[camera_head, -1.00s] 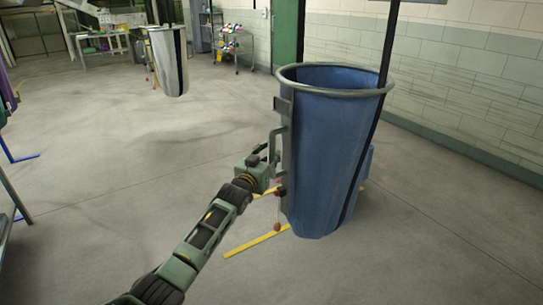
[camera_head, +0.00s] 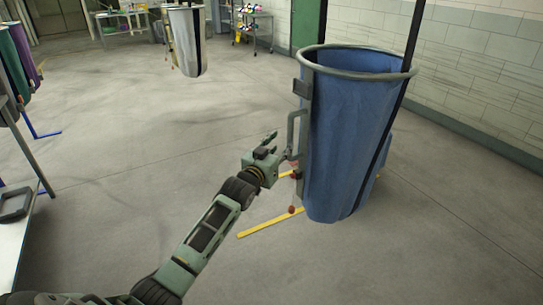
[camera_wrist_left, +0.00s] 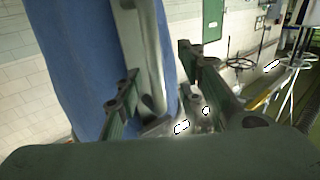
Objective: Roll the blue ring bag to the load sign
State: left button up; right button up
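The blue ring bag (camera_head: 350,130) hangs at right of centre in the head view, open at the top under a grey ring, with a dark pole at its right. A grey handle (camera_head: 294,130) is on its left side. My left gripper (camera_head: 276,146) is beside this handle with its fingers spread. In the left wrist view the fingers of my left gripper (camera_wrist_left: 160,78) are apart, with the blue bag (camera_wrist_left: 75,60) and a grey upright bar close by. My right gripper is out of view. No load sign is readable.
A white and black bag (camera_head: 188,42) hangs at the back. A cart (camera_head: 252,28) with colourful items stands behind. Dark bags (camera_head: 18,60) and a table edge (camera_head: 15,240) are at left. The middle floor is clear.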

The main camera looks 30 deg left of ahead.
pick_arm(q)
jog(key=s, duration=0.5)
jog(key=shift+s+d, duration=0.1)
jog(key=shift+s, duration=0.3)
dwell(0.8)
